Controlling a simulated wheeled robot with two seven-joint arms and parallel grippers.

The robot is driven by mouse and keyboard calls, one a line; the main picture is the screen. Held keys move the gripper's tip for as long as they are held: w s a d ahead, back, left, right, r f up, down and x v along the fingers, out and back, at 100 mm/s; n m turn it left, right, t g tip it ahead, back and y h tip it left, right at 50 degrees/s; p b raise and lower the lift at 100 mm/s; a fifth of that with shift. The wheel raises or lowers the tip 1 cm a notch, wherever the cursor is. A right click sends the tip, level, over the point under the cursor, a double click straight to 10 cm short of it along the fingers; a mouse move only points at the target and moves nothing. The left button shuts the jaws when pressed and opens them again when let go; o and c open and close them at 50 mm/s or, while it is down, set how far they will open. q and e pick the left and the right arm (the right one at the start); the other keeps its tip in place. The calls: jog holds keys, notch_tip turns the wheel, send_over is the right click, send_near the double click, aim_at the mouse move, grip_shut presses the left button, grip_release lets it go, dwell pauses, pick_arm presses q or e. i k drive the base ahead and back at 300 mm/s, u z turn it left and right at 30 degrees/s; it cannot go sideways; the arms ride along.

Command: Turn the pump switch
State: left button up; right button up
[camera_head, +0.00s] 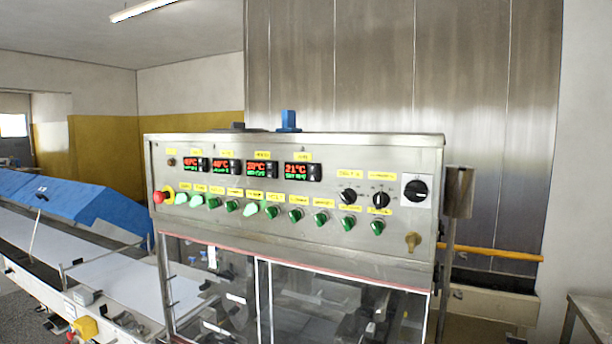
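A metal control panel (300,240) faces me in the middle of the head view. A row of green knobs (295,215) runs along it under yellow labels. Two black rotary knobs sit at the upper right, one left (347,196) and one right (381,199). A larger black switch (416,190) on a pale square plate is farther right. The labels are too small to read, so I cannot tell which one is the pump switch. A red emergency button (159,197) is at the panel's left end. Neither of my grippers shows in this view.
Below the panel is a clear-windowed enclosure (335,310). A conveyor (130,283) with a blue cover (85,205) extends left. A yellow bar (500,254) sticks out right of the panel. A metal table (598,308) stands at the lower right.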

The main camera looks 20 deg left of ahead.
aim_at(251, 208)
jog(key=z, duration=0.05)
jog(key=k, duration=1.05)
jog(key=u, duration=0.9)
jog(key=i, duration=0.75)
jog(key=z, duration=0.15)
